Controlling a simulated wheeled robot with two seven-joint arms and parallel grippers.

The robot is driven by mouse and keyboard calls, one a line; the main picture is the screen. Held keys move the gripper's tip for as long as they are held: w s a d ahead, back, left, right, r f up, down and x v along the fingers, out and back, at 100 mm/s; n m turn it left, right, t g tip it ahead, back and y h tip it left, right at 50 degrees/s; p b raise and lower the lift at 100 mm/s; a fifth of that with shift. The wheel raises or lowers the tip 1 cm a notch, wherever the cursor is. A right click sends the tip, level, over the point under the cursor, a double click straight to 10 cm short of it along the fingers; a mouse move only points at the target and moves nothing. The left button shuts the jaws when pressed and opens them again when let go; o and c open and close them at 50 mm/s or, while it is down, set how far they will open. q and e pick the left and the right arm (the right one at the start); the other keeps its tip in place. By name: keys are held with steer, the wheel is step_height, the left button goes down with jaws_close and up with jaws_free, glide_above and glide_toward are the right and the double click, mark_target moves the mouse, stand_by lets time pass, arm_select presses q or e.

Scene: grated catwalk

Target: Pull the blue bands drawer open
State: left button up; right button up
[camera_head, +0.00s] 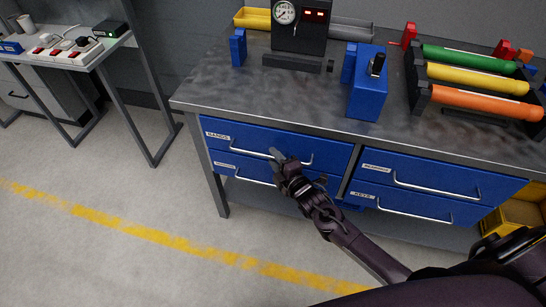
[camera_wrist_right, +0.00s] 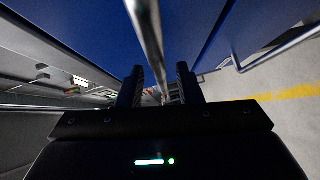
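The bands drawer (camera_head: 237,134) is the upper left blue drawer of the workbench, with a white "BANDS" label at its left. Its front looks flush, or nearly so, with the drawer beside it. Its pale bar handle (camera_head: 247,151) runs across the front, and also shows in the right wrist view (camera_wrist_right: 147,30). My right gripper (camera_head: 277,158) is at the middle of this handle. In the wrist view, the bar runs between its two fingers, with gaps visible, so they look open around it. Contact cannot be told. My left gripper is not in view.
A lower left drawer (camera_head: 225,164) and two right drawers, upper (camera_head: 445,171) and lower (camera_head: 400,200), have similar handles. The worktop (camera_head: 300,98) holds a gauge box (camera_head: 300,25), a blue switch box (camera_head: 367,90) and coloured rolls (camera_head: 480,80). Floor before the bench is clear.

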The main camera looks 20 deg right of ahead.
steer(key=shift+x, duration=0.8)
steer(key=shift+s, duration=0.1)
jaws_close()
